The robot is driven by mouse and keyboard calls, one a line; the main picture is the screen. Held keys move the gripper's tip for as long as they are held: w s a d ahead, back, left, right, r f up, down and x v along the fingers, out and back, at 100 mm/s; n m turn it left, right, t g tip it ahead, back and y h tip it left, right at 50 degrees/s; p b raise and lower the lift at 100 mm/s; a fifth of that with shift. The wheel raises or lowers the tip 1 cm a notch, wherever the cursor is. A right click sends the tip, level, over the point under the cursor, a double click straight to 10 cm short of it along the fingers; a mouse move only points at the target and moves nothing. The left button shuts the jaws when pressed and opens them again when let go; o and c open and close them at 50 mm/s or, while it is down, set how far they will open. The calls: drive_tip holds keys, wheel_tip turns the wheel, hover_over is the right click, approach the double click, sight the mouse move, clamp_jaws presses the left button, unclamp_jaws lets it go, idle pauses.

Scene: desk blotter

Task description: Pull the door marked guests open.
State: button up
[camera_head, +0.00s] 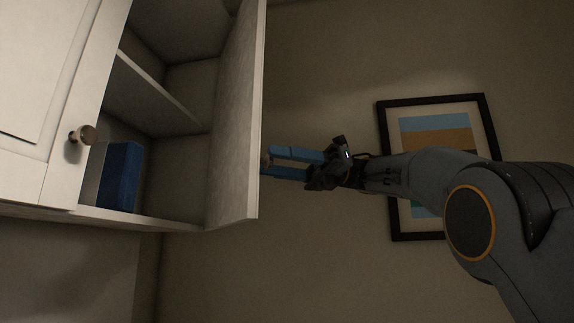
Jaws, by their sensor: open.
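A wall cabinet fills the upper left, with two doors. Its right door (236,125) stands wide open, swung out from the cabinet, showing its inner face. The left door (50,90) looks shut and has a round metal knob (83,134). I see no "guests" marking on either door. My gripper (268,162) is just right of the open door, on its outer side, with its two blue fingers apart and pointing left. A small tan piece shows at the fingertips, possibly the right door's knob. I cannot tell whether the fingers touch it or the door.
Inside the cabinet are a shelf (150,92) and a dark blue box-like object (120,177) on the floor, beside the left door. A framed picture (383,150) hangs on the wall behind my arm. Space below the cabinet and door looks clear.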

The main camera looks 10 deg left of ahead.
drive_tip(key=b+v, duration=0.2)
drive_tip(key=v, duration=0.5)
drive_tip(key=shift+w+d, duration=0.2)
drive_tip(key=shift+d, duration=0.1)
idle(0.3)
